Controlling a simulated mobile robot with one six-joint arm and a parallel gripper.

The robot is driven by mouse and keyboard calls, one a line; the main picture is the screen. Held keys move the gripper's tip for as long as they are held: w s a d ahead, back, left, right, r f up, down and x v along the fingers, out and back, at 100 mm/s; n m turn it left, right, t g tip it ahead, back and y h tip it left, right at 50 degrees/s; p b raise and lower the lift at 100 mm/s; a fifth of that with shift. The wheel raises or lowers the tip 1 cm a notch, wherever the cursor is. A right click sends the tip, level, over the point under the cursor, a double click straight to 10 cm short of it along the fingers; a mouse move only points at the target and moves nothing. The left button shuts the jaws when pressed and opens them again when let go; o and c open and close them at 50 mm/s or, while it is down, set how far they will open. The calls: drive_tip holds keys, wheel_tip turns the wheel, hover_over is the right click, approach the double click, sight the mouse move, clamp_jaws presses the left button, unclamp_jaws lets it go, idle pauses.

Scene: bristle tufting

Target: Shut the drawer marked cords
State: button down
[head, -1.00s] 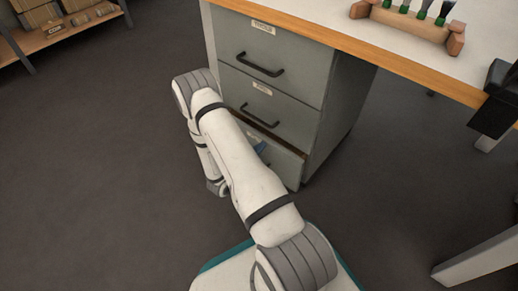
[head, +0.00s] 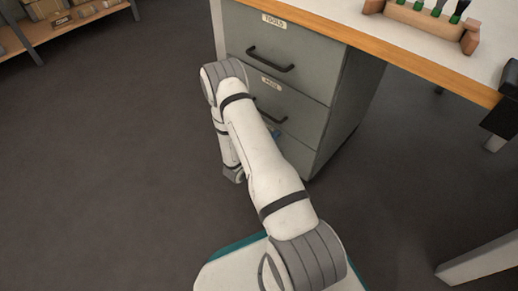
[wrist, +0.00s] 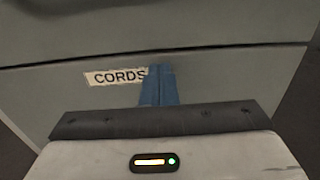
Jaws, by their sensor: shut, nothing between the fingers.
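The drawer marked CORDS (wrist: 90,95) is the grey bottom drawer of the cabinet, and its white label shows in the wrist view. In the head view a part of its front (head: 297,153) shows beside my arm and looks flush or nearly flush with the cabinet. My gripper (wrist: 160,70) has its blue fingers shut together, with nothing between them. The tips are at the drawer front, at the right end of the label, and seem to touch it. My arm hides most of this drawer in the head view.
The drawer marked TOOLS (head: 290,45) and a middle drawer (head: 300,100) above look shut, each with a dark handle. A workbench (head: 390,52) overhangs the cabinet and bears a wooden brush rack (head: 425,24). A shelf (head: 70,28) stands at the far left. The floor to the left is clear.

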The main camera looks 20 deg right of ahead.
drive_tip(key=p+v, duration=0.4)
drive_tip(key=v, duration=1)
drive_tip(key=s+d+r+m+g+y+p, duration=0.2)
drive_tip(key=r+m+g+p, duration=0.5)
drive_tip(key=r, duration=1.1)
drive_tip(key=s+d+r+m+g+y+p, duration=0.1)
drive_tip(key=s+r+m+g+p, duration=0.55)
drive_tip(key=r, duration=1.05)
drive_tip(key=s+a+r+m+t+y+p, duration=0.3)
drive_tip(key=r+p, duration=0.4)
drive_tip(key=r, duration=0.5)
drive_tip(key=s+a+r+m+t+y+p, duration=0.2)
drive_tip(key=r+y+p, duration=0.4)
drive_tip(key=r, duration=0.7)
drive_tip(key=s+a+r+m+t+y+p, duration=0.3)
drive_tip(key=r+p, duration=0.6)
drive_tip(key=r, duration=0.4)
drive_tip(key=shift+s+a+m+t+y+p, duration=0.4)
drive_tip(key=shift+s+a+m+y, duration=0.2)
drive_tip(key=shift+a+y, duration=0.15)
drive_tip(key=shift+r, duration=0.15)
